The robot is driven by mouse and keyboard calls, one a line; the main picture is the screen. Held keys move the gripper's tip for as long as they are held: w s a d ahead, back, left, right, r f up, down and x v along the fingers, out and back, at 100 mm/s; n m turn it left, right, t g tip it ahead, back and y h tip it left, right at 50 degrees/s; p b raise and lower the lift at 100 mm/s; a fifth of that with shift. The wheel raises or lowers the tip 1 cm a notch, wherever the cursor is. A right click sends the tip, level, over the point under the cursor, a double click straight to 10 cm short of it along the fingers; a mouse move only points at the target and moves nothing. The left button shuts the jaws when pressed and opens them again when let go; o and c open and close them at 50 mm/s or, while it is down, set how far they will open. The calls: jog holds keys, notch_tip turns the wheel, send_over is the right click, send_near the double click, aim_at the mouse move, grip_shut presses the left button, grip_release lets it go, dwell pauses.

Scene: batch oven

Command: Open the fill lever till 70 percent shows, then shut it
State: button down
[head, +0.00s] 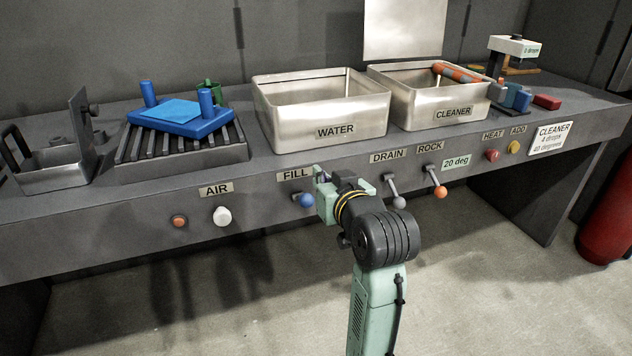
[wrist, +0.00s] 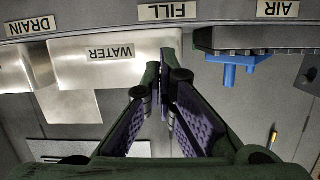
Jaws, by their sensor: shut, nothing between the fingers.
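The fill lever (head: 306,200) has a blue knob and sits on the bench front under the FILL label (head: 295,174). Its stem is partly hidden by my gripper. My gripper (head: 319,174) is shut and empty, just right of and above the blue knob; I cannot tell whether they touch. In the wrist view my gripper (wrist: 165,78) has its fingertips together, in front of the WATER basin's edge. That view is upside down and shows the FILL label (wrist: 166,12) but no lever. The WATER basin (head: 322,113) shows no clear water level. No percent reading is visible.
Right of my gripper are the drain lever (head: 398,200) with a grey knob and the rock lever (head: 438,189) with an orange knob. A display (head: 456,162) reads 20 deg. The CLEANER basin (head: 430,98) stands behind them. The AIR buttons are at left.

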jog(key=p, duration=0.2)
send_over(310, 195)
jog(key=w, duration=0.2)
notch_tip(310, 195, down, 2)
jog(key=f, duration=0.1)
jog(key=s+f, duration=0.1)
jog(key=shift+s+f+p, duration=0.1)
jog(key=shift+f+p, duration=0.2)
jog(key=shift+f, duration=0.05)
jog(key=shift+s+f, duration=0.35)
jog(key=shift+f, duration=0.1)
jog(key=shift+f, duration=0.15)
